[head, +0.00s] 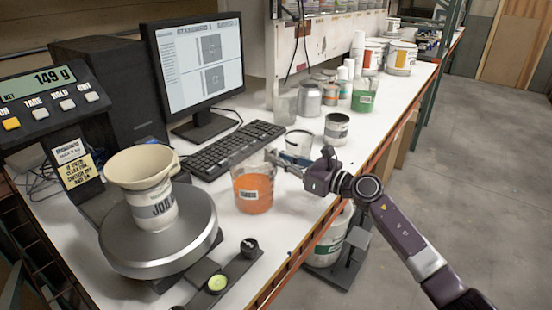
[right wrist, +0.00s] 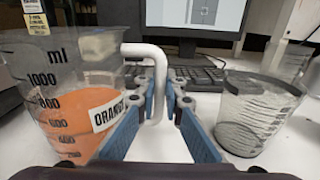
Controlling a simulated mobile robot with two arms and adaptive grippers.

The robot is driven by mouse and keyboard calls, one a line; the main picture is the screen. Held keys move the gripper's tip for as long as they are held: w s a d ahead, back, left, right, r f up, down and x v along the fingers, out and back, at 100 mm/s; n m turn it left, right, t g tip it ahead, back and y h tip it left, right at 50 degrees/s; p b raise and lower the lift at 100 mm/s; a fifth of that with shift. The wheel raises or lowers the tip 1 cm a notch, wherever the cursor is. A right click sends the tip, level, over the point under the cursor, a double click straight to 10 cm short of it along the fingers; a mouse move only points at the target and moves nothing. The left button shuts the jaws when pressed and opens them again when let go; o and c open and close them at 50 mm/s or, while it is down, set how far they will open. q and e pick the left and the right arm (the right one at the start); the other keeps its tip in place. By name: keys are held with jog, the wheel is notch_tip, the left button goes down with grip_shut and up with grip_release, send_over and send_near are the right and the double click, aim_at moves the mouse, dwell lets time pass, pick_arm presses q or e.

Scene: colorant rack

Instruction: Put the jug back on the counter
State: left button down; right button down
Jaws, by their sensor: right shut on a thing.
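The jug (head: 253,190) is a clear measuring beaker part filled with orange liquid and bears a white label. It is upright over the white counter (head: 222,134), right of the scale. I cannot tell whether its base touches the counter. In the right wrist view the jug (right wrist: 60,115) is at left, with a pale bent handle (right wrist: 147,52) running down between my blue finger pads. My right gripper (head: 280,160) is shut on that handle, and it also shows in the right wrist view (right wrist: 158,105). My left gripper is not in view.
A scale (head: 160,240) at left holds a can with a funnel (head: 142,167) and reads 149 g. A keyboard (head: 232,150) lies behind the jug. The counter's front edge (head: 318,238) is close.

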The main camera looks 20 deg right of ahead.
jog(key=shift+r, duration=0.15)
jog(key=c, duration=2.5)
grip_release()
jog(key=o, duration=0.5)
jog(key=shift+s, duration=0.1)
jog(key=shift+c, duration=0.2)
jog(key=shift+r, duration=0.1)
jog(key=v, duration=0.2)
jog(key=b+v, duration=0.1)
jog(key=v, duration=0.3)
jog(key=shift+s+d+f, duration=0.25)
jog(key=shift+s+d+r, duration=0.15)
jog(key=shift+s+d, duration=0.05)
jog(key=shift+s, duration=0.15)
